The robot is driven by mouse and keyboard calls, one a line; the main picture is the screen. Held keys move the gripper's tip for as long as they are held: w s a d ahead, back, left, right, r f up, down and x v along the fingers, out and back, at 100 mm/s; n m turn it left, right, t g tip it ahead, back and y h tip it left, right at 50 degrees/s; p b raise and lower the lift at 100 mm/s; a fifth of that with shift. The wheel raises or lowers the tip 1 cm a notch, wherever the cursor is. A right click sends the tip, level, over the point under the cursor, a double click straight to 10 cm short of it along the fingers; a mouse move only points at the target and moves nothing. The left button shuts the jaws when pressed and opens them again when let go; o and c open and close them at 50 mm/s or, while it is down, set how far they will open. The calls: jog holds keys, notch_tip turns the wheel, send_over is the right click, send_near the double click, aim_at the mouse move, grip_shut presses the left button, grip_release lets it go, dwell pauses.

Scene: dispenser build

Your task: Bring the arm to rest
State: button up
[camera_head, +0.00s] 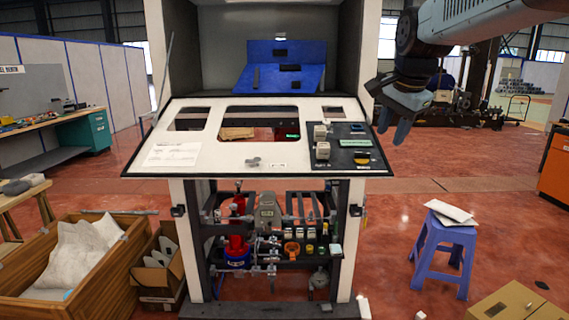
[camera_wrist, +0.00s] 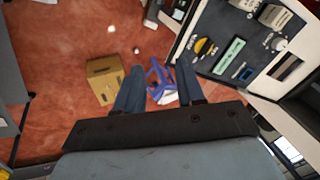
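My gripper (camera_head: 393,130) hangs at the upper right in the head view, just off the right edge of the dispenser's white sloped panel (camera_head: 210,145). Its fingers point down. In the wrist view the two fingers of my gripper (camera_wrist: 158,68) stand apart, with only floor and a stool seen between them, so it is open and empty. The dispenser's black control section (camera_head: 350,148) has a green display and knobs; it also shows in the wrist view (camera_wrist: 235,75) at the upper right, beside the right finger.
A purple stool (camera_head: 443,248) with white papers stands on the red floor at right. A cardboard box (camera_head: 505,302) is at the lower right. Wooden crate (camera_head: 105,262) with white sacks sits at lower left. An orange cabinet (camera_head: 557,165) stands far right. Floor between panel and stool is mostly clear.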

jog(key=s+f+n, duration=0.5)
jog(key=s, duration=0.4)
jog(key=s+f+n, duration=0.6)
jog(key=s, duration=0.4)
jog(key=shift+s+a+n+t, duration=0.25)
jog(key=shift+a+n+t, duration=0.05)
jog(key=shift+a+t, duration=0.15)
dwell(0.3)
